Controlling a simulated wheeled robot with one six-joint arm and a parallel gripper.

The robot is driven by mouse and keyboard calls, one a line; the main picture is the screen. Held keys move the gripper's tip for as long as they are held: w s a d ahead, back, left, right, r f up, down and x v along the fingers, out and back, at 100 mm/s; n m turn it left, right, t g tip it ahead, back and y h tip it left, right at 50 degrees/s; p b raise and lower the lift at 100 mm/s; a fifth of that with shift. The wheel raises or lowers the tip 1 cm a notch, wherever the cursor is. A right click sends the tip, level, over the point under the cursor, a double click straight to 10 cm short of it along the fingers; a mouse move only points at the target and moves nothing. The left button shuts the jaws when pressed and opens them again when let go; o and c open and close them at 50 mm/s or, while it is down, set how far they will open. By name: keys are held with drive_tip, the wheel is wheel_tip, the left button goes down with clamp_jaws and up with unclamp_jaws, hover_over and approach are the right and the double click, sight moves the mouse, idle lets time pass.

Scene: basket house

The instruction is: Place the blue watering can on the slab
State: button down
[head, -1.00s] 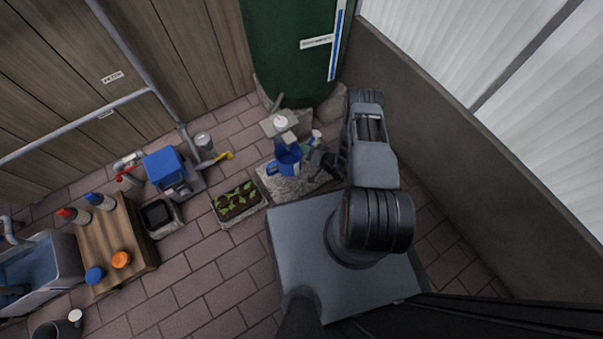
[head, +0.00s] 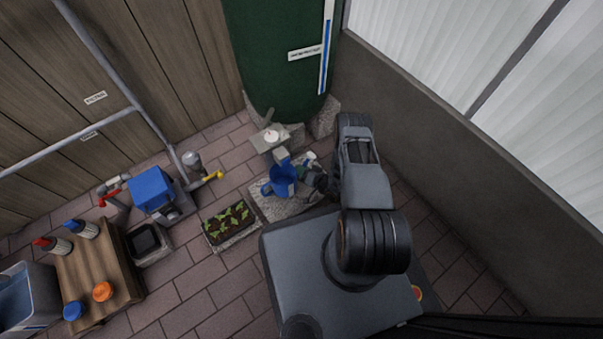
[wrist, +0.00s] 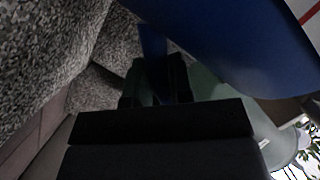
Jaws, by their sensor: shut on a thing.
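The blue watering can (head: 283,183) is at or just above the grey speckled slab (head: 262,207), in front of the green tank. I cannot tell whether its base touches the slab. My gripper (head: 316,180) is at the can's right side, partly hidden by my arm. In the wrist view the can's blue body (wrist: 225,45) fills the upper right, and my gripper (wrist: 155,85) is shut on a narrow blue part of it, likely the handle. Grey speckled stone (wrist: 45,60) shows at the left of that view.
A planter with seedlings (head: 230,222) stands just left of the slab. A tap fitting (head: 270,137) is behind the can, under the green tank (head: 280,60). A blue-topped pump (head: 151,190) and a wooden crate table (head: 95,270) are further left. A wall (head: 430,150) runs along the right.

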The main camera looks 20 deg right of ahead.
drive_tip(key=shift+f, duration=0.6)
drive_tip(key=shift+f, duration=0.6)
drive_tip(key=c, duration=1)
unclamp_jaws()
